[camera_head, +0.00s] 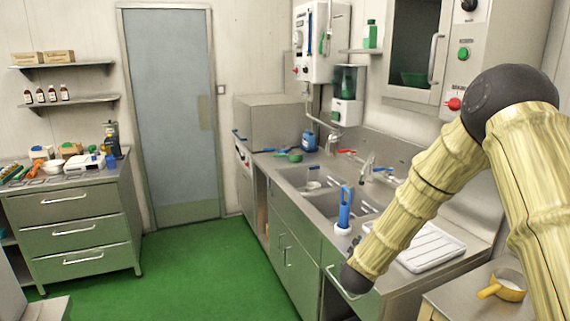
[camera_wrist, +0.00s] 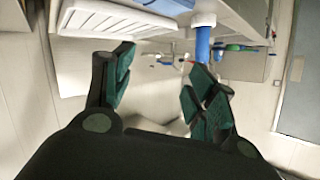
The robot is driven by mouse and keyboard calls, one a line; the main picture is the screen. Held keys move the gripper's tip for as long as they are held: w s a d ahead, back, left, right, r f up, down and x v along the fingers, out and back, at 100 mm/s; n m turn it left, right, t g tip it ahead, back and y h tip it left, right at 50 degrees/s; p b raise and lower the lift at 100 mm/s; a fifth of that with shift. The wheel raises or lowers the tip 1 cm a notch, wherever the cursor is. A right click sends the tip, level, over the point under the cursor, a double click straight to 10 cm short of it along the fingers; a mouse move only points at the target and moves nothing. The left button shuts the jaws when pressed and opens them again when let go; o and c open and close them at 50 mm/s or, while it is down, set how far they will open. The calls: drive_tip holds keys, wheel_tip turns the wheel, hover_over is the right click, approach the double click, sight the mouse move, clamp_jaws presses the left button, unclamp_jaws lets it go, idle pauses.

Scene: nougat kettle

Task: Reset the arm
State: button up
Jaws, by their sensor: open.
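My gripper (camera_wrist: 160,78) shows in the wrist view with its two dark green fingers spread apart. Nothing is between them. In the head view my arm bends at the right and comes down in front of the sink counter (camera_head: 455,232); the gripper itself cannot be made out there. In the wrist view the scene looks upside down, with the white ribbed drainboard (camera_wrist: 110,22) beyond the left finger. A blue upright object (camera_wrist: 203,42) shows behind the right finger, apparently the blue one by the sink in the head view (camera_head: 345,208).
The white drainboard (camera_head: 432,250) lies right of the sink basins (camera_head: 310,180). A yellow pan (camera_head: 505,291) stands on a surface at the lower right. The green floor (camera_head: 195,265) is clear between the counter and the drawer cabinet (camera_head: 80,228). A wall cabinet (camera_head: 413,50) hangs near my elbow.

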drive_tip(key=s+a+f+n+g+y+b, duration=0.1)
drive_tip(key=s+f+n+g+y, duration=0.15)
drive_tip(key=s+f, duration=0.95)
drive_tip(key=s+a+f+n+g+y, duration=0.2)
drive_tip(key=s+f+n+g, duration=0.1)
drive_tip(key=s+f, duration=0.95)
drive_tip(key=s+f+n+g+b, duration=0.1)
drive_tip(key=s+f+g, duration=0.2)
drive_tip(key=s, duration=1.2)
drive_tip(key=s+f+n+g+y, duration=0.1)
drive_tip(key=s+f+g, duration=0.3)
drive_tip(key=s+f, duration=0.5)
drive_tip(key=s, duration=0.6)
drive_tip(key=shift+s+b, duration=0.25)
drive_tip(key=shift+b, duration=0.15)
drive_tip(key=shift+f+n, duration=0.1)
drive_tip(key=shift+n, duration=0.15)
drive_tip(key=shift+c, duration=0.2)
